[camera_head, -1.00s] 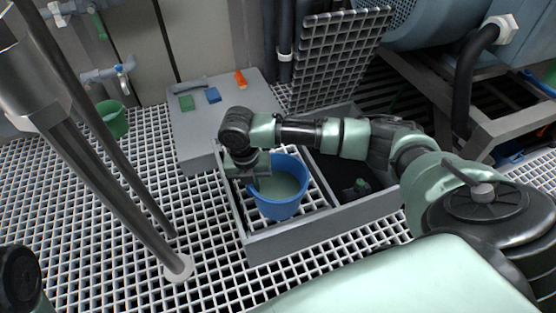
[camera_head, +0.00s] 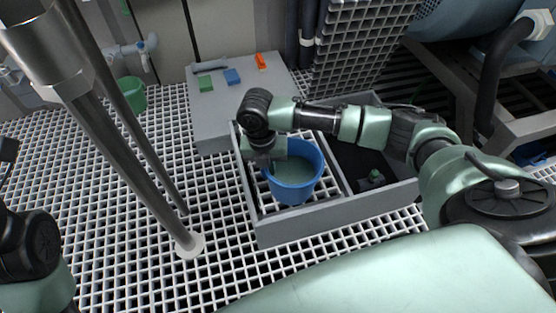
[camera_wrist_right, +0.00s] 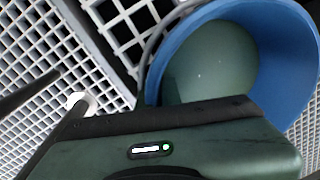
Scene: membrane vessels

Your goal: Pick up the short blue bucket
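The short blue bucket (camera_head: 306,188) stands upright in the left compartment of a grey frame-like box (camera_head: 300,230). My right gripper (camera_head: 266,160) points down at the bucket's left rim. In the right wrist view its body covers the near part of the rim. Its fingertips are hidden, so I cannot tell whether they are open or closed on the rim. My left arm shows at the lower left edge; its gripper is not visible.
A steel post (camera_head: 110,130) rises from the grating left of the box. A grey slab (camera_head: 215,118) behind holds green, blue and orange blocks. The right compartment has a dark floor and a small green object (camera_head: 374,178).

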